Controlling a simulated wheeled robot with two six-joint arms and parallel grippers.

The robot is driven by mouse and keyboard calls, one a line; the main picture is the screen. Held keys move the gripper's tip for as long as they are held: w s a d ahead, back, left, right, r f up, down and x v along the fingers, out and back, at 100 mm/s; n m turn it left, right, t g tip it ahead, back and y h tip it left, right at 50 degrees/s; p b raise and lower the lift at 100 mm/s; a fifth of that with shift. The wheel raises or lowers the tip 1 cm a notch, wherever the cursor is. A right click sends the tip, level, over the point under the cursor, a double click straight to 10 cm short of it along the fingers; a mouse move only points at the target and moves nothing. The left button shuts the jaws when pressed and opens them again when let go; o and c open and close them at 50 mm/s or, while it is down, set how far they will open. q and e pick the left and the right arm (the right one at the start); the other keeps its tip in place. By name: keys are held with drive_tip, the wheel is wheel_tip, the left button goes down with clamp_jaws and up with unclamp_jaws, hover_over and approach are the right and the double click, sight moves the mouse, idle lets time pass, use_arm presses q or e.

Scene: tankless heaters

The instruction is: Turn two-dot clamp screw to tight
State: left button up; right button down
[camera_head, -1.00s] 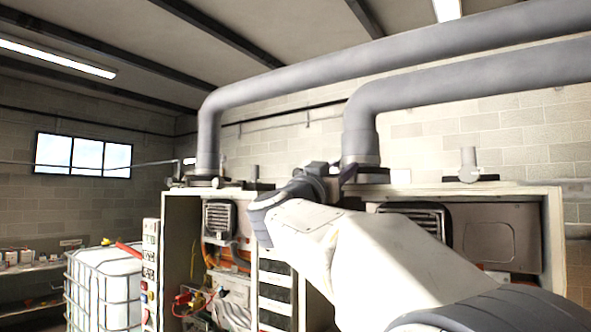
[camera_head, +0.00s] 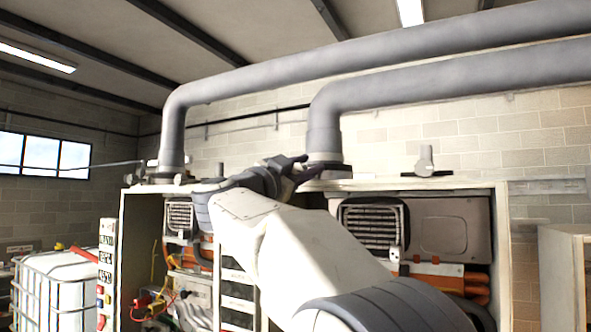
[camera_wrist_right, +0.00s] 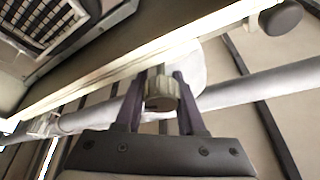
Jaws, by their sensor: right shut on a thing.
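My right gripper (camera_head: 292,172) reaches up to the foot of the nearer grey pipe (camera_head: 325,130), at the top of the heater cabinet. In the right wrist view, my right gripper (camera_wrist_right: 160,108) has its two dark fingers shut on a ribbed, light grey-brown knob (camera_wrist_right: 161,92), one finger on each side. The knob looks like a clamp screw head. No dots can be made out on it, so I cannot tell if it is the two-dot one. In the head view my wrist and fingers hide it. My left gripper is not in view.
Another pipe foot with a clamp (camera_head: 172,172) stands to the left, and a short capped stub (camera_head: 426,160) to the right. A dark round knob (camera_wrist_right: 282,18) shows in the wrist view. The open cabinet's top edge (camera_head: 455,184) runs below. A caged white tank (camera_head: 60,285) stands at left.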

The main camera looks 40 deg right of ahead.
drive_tip(key=shift+m+g, duration=0.4)
drive_tip(key=shift+m, duration=0.3)
drive_tip(key=c, duration=0.6)
unclamp_jaws()
drive_tip(key=shift+o, duration=0.4)
drive_tip(key=shift+f, duration=0.1)
